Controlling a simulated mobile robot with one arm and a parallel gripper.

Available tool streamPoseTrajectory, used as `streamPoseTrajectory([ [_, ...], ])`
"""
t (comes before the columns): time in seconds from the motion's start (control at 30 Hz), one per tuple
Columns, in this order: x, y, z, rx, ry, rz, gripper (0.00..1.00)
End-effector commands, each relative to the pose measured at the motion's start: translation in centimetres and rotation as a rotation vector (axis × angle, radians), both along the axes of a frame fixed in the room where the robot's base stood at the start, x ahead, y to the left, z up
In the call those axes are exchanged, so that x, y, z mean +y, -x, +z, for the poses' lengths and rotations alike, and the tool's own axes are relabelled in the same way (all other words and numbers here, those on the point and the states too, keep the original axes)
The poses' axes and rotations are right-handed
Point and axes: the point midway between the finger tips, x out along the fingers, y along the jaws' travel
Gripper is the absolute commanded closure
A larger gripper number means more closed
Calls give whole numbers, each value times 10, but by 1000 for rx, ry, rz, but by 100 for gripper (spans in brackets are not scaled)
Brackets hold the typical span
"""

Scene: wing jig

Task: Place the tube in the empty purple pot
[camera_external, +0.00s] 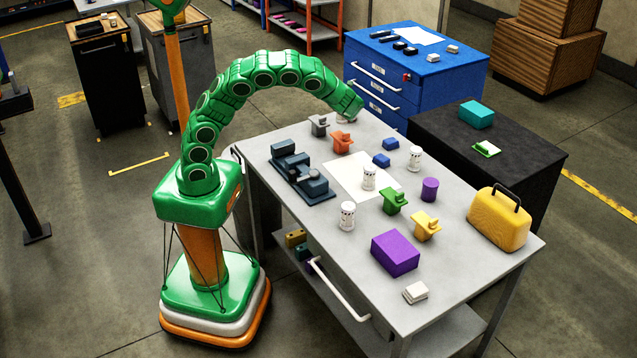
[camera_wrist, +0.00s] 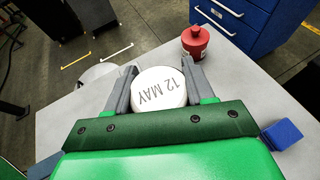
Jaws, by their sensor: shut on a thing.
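My gripper (camera_wrist: 159,68) is shut on a white tube (camera_wrist: 158,92), whose round top reads "12 MAY". Its two grey fingers lie on either side of the tube. In the external view my gripper (camera_external: 350,112) is at the table's far end, and little of the tube shows under it. A small purple round pot (camera_external: 430,190) stands on the table right of the middle, well away from my gripper. I cannot see into it. A purple box (camera_external: 395,254) lies nearer the front.
White printed jars (camera_external: 369,178) stand around the middle of the table (camera_external: 465,240). Green (camera_external: 394,201), yellow (camera_external: 426,226) and orange (camera_external: 342,142) pieces, a dark fixture (camera_external: 300,175) and a yellow case (camera_external: 498,218) also stand there. The wrist view shows a red container (camera_wrist: 195,40) and a blue block (camera_wrist: 282,134).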

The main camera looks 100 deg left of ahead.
Motion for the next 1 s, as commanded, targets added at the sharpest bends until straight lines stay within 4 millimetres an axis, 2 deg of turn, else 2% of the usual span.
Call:
streamPoseTrajectory([
  [0.27, -58, -88, 20, -6, 2, -179, 82],
  [0.5, -125, -160, 39, -9, 3, -343, 82],
  [0.8, -219, -234, 63, -6, 1, -543, 82],
  [1.0, -272, -264, 75, -2, -1, -644, 82],
])
